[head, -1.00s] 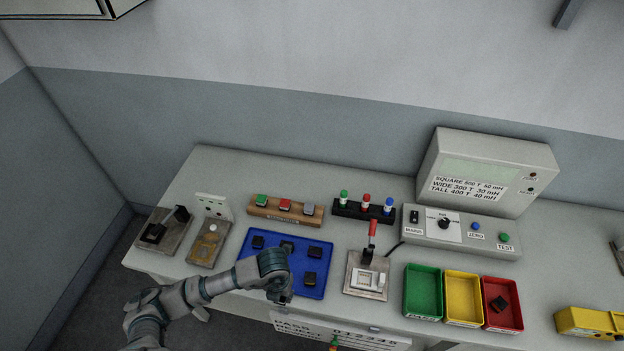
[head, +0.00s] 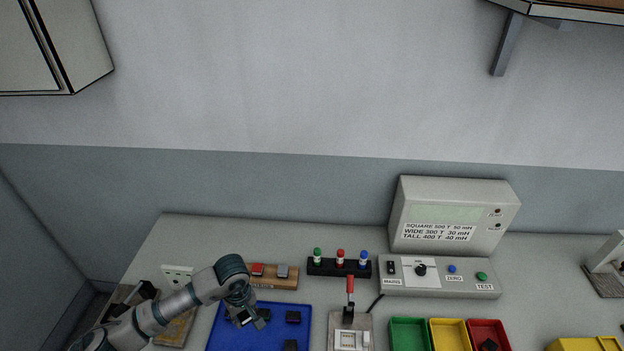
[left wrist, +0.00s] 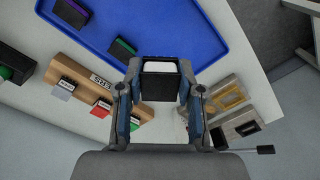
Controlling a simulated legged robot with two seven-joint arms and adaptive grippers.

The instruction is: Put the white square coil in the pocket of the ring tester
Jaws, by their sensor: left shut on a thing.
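My left gripper (head: 246,318) is shut on the white square coil, a dark block with a white top (left wrist: 160,68). It holds the coil over the back left of the blue tray (head: 262,335). In the left wrist view (left wrist: 160,98) the coil sits between both fingers. The tester box with its text panel (head: 447,218) and a knob panel (head: 438,277) stands to the right. In front of it is a plate with a red-handled lever and a pale square seat (head: 350,340), cut off by the lower edge. My right gripper is out of view.
Dark coils (head: 293,317) lie in the tray. Behind it are a wooden block with coloured squares (head: 270,282) and a black rack with coloured pegs (head: 339,267). Green (head: 409,335), yellow (head: 450,335) and red (head: 489,335) bins stand at the right.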

